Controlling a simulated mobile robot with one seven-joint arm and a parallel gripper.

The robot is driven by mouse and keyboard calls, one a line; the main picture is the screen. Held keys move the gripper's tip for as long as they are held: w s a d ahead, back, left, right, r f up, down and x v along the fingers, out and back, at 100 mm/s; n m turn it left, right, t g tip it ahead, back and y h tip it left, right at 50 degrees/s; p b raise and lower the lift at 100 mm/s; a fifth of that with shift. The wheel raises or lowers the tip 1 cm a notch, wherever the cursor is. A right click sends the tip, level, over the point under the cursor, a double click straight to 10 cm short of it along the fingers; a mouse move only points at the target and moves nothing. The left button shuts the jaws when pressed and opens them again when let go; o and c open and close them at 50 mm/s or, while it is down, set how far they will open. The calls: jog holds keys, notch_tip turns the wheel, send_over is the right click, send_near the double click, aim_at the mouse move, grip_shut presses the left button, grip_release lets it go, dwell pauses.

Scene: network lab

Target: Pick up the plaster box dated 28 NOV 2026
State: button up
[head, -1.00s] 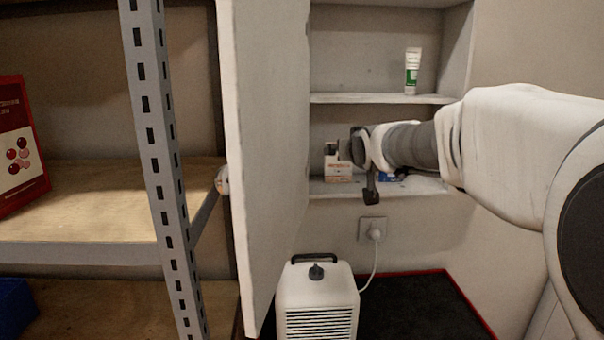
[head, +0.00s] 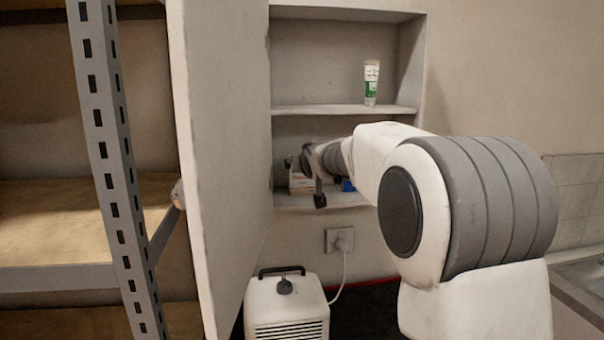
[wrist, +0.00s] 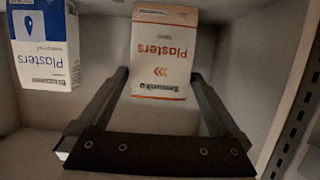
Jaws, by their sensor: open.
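A white and orange plaster box (head: 301,183) stands on the lower shelf of the open wall cabinet. In the wrist view this box (wrist: 160,52) appears upside down, with one open finger to each side of it. My gripper (wrist: 159,76) is open and holds nothing; I cannot tell whether a finger touches the box. A white and blue plaster box (wrist: 45,45) stands to the left in the wrist view, outside the fingers; in the head view it (head: 348,186) is partly hidden by my arm. No date is legible on either box.
The cabinet door (head: 215,160) hangs open at the left, beside a metal rack (head: 112,160). A green and white tube (head: 371,83) stands on the shelf above. A white heater-like unit (head: 287,305) stands below, its cable running to a wall socket (head: 340,239).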

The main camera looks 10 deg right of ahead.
jog(key=shift+w, duration=0.2)
jog(key=c, duration=1)
